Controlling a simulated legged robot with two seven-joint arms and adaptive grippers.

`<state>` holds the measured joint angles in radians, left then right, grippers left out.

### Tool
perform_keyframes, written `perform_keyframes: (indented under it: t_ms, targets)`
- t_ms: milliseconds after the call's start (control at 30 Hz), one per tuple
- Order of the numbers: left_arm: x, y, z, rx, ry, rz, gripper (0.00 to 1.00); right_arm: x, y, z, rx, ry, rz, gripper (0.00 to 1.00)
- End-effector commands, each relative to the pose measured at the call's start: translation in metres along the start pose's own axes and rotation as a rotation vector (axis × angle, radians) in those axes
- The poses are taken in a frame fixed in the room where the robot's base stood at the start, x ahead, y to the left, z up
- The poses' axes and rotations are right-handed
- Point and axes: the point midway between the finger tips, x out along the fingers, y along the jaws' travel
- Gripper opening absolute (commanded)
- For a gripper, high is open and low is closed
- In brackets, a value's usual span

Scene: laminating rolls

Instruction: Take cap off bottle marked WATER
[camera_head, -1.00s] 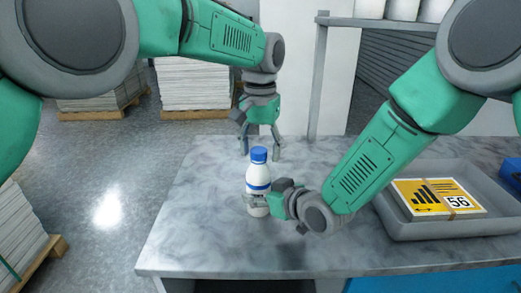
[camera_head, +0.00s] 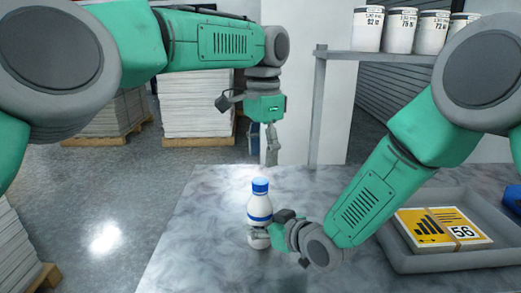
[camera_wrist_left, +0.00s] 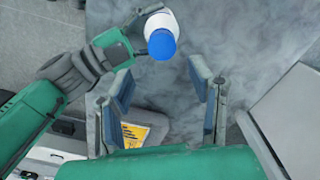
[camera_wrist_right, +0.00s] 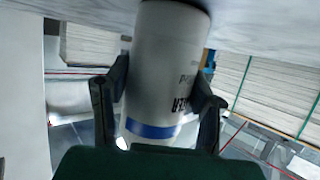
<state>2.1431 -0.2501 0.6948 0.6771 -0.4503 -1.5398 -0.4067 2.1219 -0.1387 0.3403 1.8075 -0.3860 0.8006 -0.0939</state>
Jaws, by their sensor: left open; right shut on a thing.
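The white bottle (camera_head: 259,216) stands upright on the marbled table, with a blue cap (camera_head: 260,186) on top and a blue band. In the right wrist view the bottle (camera_wrist_right: 165,65) carries dark lettering ending in "ER", the rest turned away. My right gripper (camera_head: 258,236) is shut around the bottle's lower body. My left gripper (camera_head: 266,152) is open and empty, pointing down, above the cap and apart from it. In the left wrist view the cap (camera_wrist_left: 162,44) lies beyond the open fingers, nearer the left one.
A grey tray (camera_head: 405,262) with a yellow card marked 56 (camera_head: 440,227) on a stack sits at the right. A shelf (camera_head: 400,57) with several white tubs stands behind the table. Paper stacks on pallets (camera_head: 198,105) are on the floor behind. The table left of the bottle is clear.

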Motion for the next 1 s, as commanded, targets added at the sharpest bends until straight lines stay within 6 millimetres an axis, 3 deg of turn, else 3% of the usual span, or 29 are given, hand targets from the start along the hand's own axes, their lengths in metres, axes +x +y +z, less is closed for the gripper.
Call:
perform_keyframes:
  t_ms: [233, 700, 1000]
  targets:
    - [-0.001, -0.005, 0.002, 0.152, 0.003, 0.000, 0.48, 0.000, 0.000, 0.000, 0.000, 0.001, 0.001, 0.00]
    - [0.064, -0.004, 0.002, 0.151, 0.002, -0.001, 0.48, 0.000, 0.000, 0.000, 0.000, 0.001, 0.000, 0.00]
    - [0.072, -0.004, 0.002, 0.150, 0.004, -0.003, 0.48, 0.000, 0.000, 0.000, 0.000, 0.001, 0.000, 0.00]
